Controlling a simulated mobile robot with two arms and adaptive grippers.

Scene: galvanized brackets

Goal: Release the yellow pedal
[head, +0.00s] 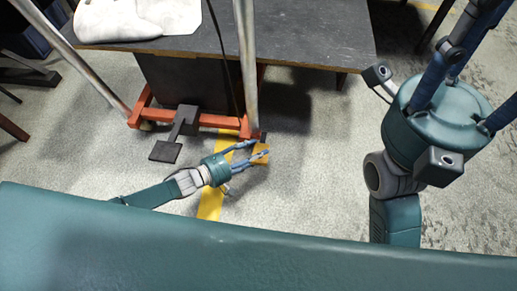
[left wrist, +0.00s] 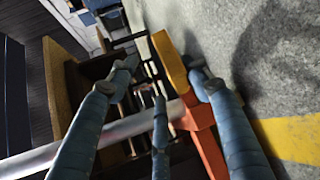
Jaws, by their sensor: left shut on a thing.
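The yellow pedal (head: 262,157) is at the right end of the orange-red base frame (head: 195,121), low near the floor. In the left wrist view the yellow pedal (left wrist: 171,62) stands between my fingers, beside the orange-red bar (left wrist: 208,145). My left gripper (head: 253,149) reaches in from the left and is shut on the pedal; its fingers also show in the left wrist view (left wrist: 163,75). My right gripper (head: 470,65) is raised at the upper right, away from the pedal; its fingertips run out of the picture.
Metal poles (head: 246,70) rise from the base frame. A black pedal (head: 165,151) sticks out at its left. A dark table (head: 290,38) with a white cloth (head: 140,18) stands behind. A yellow floor stripe (head: 210,205) passes below my left gripper. Floor to the right is clear.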

